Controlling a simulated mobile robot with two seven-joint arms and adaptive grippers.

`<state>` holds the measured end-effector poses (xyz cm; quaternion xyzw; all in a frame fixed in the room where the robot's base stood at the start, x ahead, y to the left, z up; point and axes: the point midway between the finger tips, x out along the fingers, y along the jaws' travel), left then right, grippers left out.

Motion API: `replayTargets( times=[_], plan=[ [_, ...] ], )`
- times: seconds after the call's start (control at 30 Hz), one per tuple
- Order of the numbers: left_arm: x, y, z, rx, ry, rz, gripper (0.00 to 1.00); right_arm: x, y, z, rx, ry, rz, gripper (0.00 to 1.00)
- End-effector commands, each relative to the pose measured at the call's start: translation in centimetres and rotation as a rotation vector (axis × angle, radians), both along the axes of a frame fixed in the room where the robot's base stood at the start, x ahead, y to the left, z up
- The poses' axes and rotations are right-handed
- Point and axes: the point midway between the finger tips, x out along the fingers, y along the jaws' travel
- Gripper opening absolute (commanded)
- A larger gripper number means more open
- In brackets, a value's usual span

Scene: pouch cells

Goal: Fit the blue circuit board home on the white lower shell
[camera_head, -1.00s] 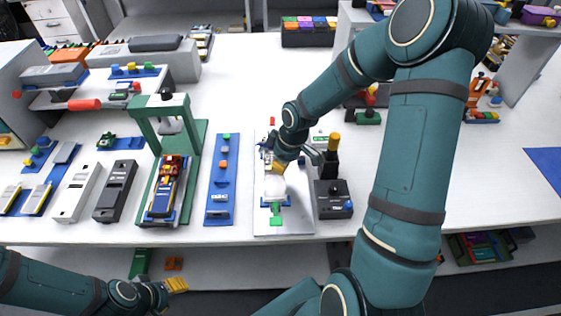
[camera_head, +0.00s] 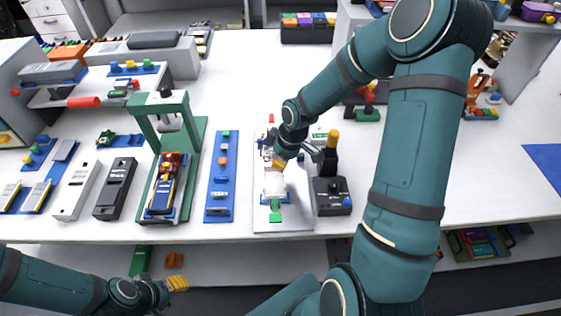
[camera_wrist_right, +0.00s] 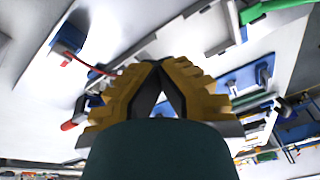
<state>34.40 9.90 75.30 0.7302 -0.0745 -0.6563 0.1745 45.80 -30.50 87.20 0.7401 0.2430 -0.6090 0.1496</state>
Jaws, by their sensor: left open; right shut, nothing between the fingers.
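My right gripper (camera_head: 279,164) reaches down over the grey plate (camera_head: 299,222) of a clamp fixture. Its yellow fingers meet at the tips in the right wrist view (camera_wrist_right: 160,66), with nothing between them. A white piece (camera_head: 274,184), possibly the lower shell, sits on the fixture just below the fingers. I cannot tell whether they touch. Small blue parts show around it; I cannot clearly make out the blue circuit board, partly hidden by the gripper. My left gripper (camera_head: 177,284) is open and empty, low in front of the table edge.
Left of the plate lie a blue strip (camera_head: 219,205), a green press (camera_head: 201,140), a black case (camera_head: 116,186) and a long white case (camera_head: 77,189). A dark box with a knob (camera_head: 332,194) stands close to the right.

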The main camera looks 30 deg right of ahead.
Motion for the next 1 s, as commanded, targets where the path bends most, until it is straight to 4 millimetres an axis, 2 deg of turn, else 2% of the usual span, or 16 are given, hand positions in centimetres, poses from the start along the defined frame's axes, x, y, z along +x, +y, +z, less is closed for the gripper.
replayTargets(
  times=[1.0],
  plan=[
    [0.6,0.1,2.8,0.003,-0.013,0.010,0.45,-1.5,0.4,0.1,0.014,-0.050,0.255,0.00]
  ],
)
